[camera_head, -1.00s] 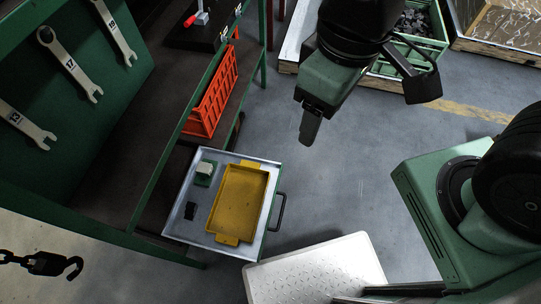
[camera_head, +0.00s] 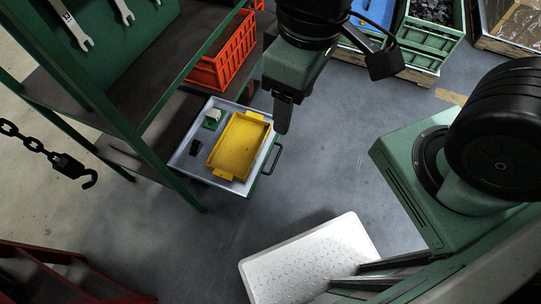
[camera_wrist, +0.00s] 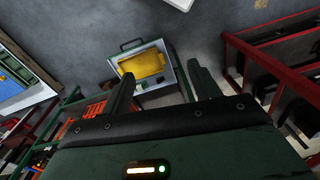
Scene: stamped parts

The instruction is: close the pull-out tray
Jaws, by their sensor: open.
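The pull-out tray (camera_head: 183,157) is a pale grey shallow drawer with a green front, standing out from the green shelf rack. Its dark bar handle (camera_head: 274,160) is on the right side. On the tray lie a yellow bin (camera_head: 240,143), a small green-and-white part (camera_head: 212,118) and a small black part (camera_head: 196,147). My gripper (camera_head: 283,122) hangs above and beside the tray's far right corner, apart from the handle as far as I can tell. In the wrist view my gripper (camera_wrist: 162,84) is open and empty, with the tray (camera_wrist: 169,70) and handle (camera_wrist: 131,44) beyond the fingers.
An orange crate (camera_head: 225,62) sits on the rack behind the tray. A white textured step (camera_head: 310,258) stands on the floor at the bottom. A hook on a chain (camera_head: 72,167) hangs at the left. The floor right of the handle is clear.

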